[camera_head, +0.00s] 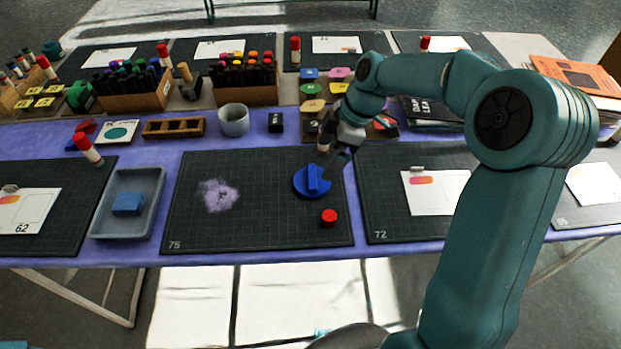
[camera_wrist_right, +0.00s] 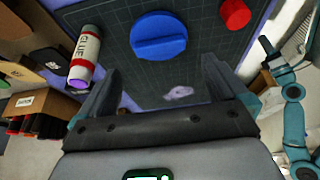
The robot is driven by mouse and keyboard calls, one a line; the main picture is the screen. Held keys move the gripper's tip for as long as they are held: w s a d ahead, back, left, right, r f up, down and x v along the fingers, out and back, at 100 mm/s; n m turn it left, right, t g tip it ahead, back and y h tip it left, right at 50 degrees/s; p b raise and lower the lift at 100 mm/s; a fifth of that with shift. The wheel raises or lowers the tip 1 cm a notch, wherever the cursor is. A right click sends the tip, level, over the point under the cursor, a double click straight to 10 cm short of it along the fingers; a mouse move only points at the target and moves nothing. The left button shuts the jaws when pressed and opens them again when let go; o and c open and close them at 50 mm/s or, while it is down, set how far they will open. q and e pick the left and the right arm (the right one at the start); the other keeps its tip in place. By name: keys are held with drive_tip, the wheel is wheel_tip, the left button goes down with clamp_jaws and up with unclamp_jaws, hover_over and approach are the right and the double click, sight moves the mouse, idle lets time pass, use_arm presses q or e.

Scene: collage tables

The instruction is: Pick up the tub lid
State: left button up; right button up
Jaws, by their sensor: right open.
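The tub lid (camera_head: 312,181) is a blue disc with a raised bar handle across it. It lies flat on the dark cutting mat (camera_head: 265,235) marked 75, and shows at the top of the right wrist view (camera_wrist_right: 159,36). My right gripper (camera_head: 335,154) is above the mat, just behind and right of the lid in the head view. It is open and empty; in the wrist view its fingers are wide apart (camera_wrist_right: 160,88) with the lid beyond their tips. A teal arm at the right of the wrist view appears to be my left; its jaws are unclear.
A red cap (camera_head: 329,217) sits near the lid, and a purple smudge (camera_head: 218,196) marks the mat. A grey tray (camera_head: 148,213) holding a blue block is left. Pen boxes (camera_head: 245,93) line the back.

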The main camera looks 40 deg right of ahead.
sight(312, 176)
drive_tip(key=shift+x, duration=0.95)
drive_tip(key=x, duration=0.5)
drive_tip(key=shift+w+a+f, duration=0.15)
drive_tip(key=shift+a+f, duration=0.05)
drive_tip(key=c, duration=0.6)
